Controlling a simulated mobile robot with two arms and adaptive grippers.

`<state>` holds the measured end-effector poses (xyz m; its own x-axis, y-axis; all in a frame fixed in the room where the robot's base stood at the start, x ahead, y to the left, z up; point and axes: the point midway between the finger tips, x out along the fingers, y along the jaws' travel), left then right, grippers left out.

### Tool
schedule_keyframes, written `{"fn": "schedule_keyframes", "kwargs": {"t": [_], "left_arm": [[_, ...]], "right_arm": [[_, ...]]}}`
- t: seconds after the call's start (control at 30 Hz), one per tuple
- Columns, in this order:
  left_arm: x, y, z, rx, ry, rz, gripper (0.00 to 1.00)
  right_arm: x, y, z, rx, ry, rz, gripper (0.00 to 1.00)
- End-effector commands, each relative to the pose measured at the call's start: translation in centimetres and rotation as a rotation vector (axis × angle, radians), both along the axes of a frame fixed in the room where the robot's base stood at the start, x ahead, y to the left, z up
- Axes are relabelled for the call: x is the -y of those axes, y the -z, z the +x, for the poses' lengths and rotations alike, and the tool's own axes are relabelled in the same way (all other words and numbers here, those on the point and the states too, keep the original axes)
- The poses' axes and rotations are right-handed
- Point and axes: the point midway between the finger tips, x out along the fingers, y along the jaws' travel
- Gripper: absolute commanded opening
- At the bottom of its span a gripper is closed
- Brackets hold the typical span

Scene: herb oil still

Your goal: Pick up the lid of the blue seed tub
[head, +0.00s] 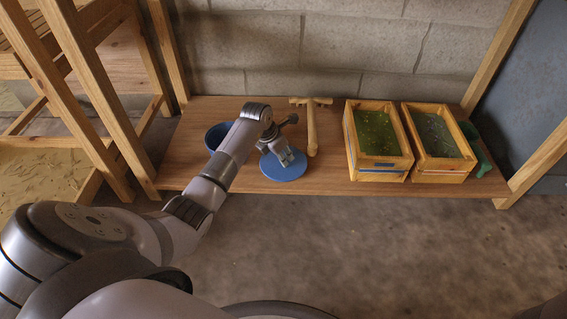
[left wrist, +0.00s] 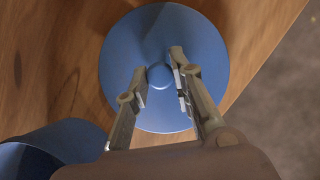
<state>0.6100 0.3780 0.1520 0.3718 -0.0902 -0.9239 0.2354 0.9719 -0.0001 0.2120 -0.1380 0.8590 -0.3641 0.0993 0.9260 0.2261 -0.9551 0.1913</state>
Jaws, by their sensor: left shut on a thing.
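The round blue lid (head: 284,172) is off the blue tub, to its right at the front of the wooden shelf. It fills the middle of the left wrist view (left wrist: 125,60), with a small knob at its centre. My left gripper (head: 286,159) reaches down over the lid. Its fingers (left wrist: 169,82) are shut on the knob. I cannot tell whether the lid touches the board or hangs just above it. The blue tub (head: 213,136) is partly hidden behind my left arm; its open rim shows at lower left in the left wrist view (left wrist: 50,150). My right gripper is not in view.
A wooden mallet-like tool (head: 311,128) lies just right of the lid. Two wooden crates (head: 379,171) (head: 440,173) with green contents stand further right, with a green object (head: 484,160) beside them. Wooden posts frame the shelf (head: 333,178); a block wall closes the back.

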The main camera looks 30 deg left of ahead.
Motion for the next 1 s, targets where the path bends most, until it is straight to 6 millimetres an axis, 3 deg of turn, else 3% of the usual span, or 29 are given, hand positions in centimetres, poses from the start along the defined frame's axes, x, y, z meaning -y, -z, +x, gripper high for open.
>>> {"fn": "schedule_keyframes", "kwargs": {"t": [0.17,0.57,0.73,0.87,1.0], "left_arm": [[0.0,0.0,0.0,0.0,0.0,0.0,0.0],[-0.1,-0.4,0.0,0.0,0.0,0.001,0.0],[-0.1,-2.2,0.0,0.001,-0.001,0.002,0.0],[-0.2,-4.8,0.0,0.002,0.0,0.004,0.0],[-0.1,-8.1,0.0,0.002,0.0,0.004,0.0]], "right_arm": [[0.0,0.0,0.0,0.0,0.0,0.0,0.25],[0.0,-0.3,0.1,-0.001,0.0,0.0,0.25],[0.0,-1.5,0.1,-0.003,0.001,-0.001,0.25],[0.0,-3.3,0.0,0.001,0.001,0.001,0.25],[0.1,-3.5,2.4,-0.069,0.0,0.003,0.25]]}}
